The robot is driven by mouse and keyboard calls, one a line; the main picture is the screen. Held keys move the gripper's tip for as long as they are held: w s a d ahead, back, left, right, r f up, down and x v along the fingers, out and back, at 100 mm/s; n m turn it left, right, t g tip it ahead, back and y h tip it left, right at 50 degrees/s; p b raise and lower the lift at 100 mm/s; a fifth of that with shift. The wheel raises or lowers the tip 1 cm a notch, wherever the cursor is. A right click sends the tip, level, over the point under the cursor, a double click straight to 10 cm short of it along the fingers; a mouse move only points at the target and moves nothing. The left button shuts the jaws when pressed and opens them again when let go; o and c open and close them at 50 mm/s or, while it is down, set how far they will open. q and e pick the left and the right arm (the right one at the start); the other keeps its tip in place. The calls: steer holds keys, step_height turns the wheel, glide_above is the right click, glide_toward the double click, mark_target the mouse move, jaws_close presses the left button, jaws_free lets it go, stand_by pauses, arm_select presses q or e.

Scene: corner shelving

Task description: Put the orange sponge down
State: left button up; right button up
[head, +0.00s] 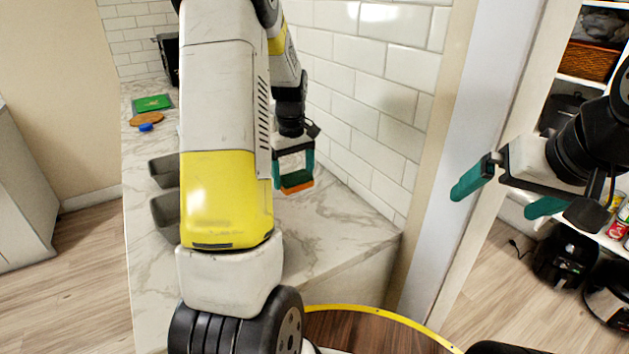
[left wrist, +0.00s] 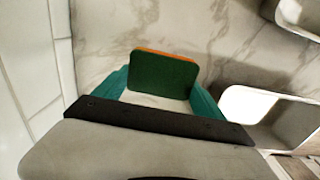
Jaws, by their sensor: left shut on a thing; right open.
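The orange sponge (head: 298,187), with a dark green face, is between the teal fingers of my left gripper (head: 294,176), over the marble counter (head: 330,235) near the tiled wall. In the left wrist view the sponge (left wrist: 162,72) shows its green face and an orange top edge, and the left gripper (left wrist: 160,95) is shut on it. I cannot tell whether the sponge touches the counter. My right gripper (head: 507,195) is open and empty, out to the right by the door frame.
Two grey bins (head: 164,212) stand on the counter, partly hidden by my left arm. Further back lie a green board (head: 153,103) and a blue item (head: 145,127). Bare counter surrounds the sponge.

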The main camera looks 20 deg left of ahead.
mark_target(294, 199)
arm_select(q)
steer(key=shift+f, duration=2.45)
steer(key=shift+f, duration=0.1)
steer(key=o, duration=1.1)
steer(key=shift+o, duration=0.2)
